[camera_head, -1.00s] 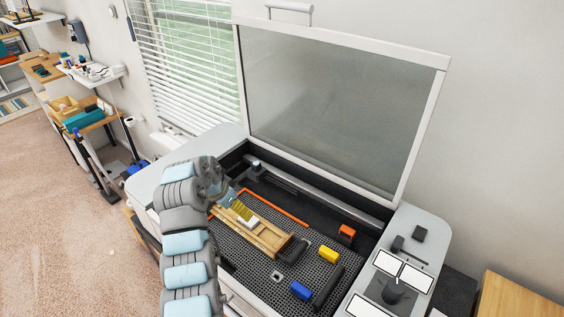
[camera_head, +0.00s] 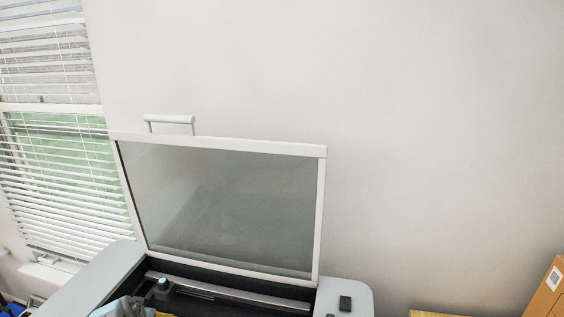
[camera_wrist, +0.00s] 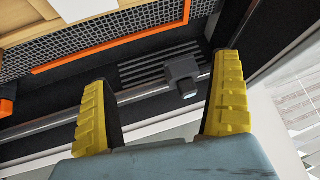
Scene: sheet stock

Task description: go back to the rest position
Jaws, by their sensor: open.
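In the wrist view my gripper (camera_wrist: 160,112) has its two yellow ribbed fingers spread wide with nothing between them. It is over the open bed of a machine, with a dark rail and a grey block (camera_wrist: 183,76) beyond the fingertips.
The machine's glass lid (camera_head: 225,205) stands open. A cardboard box (camera_head: 547,290) is at the far right.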

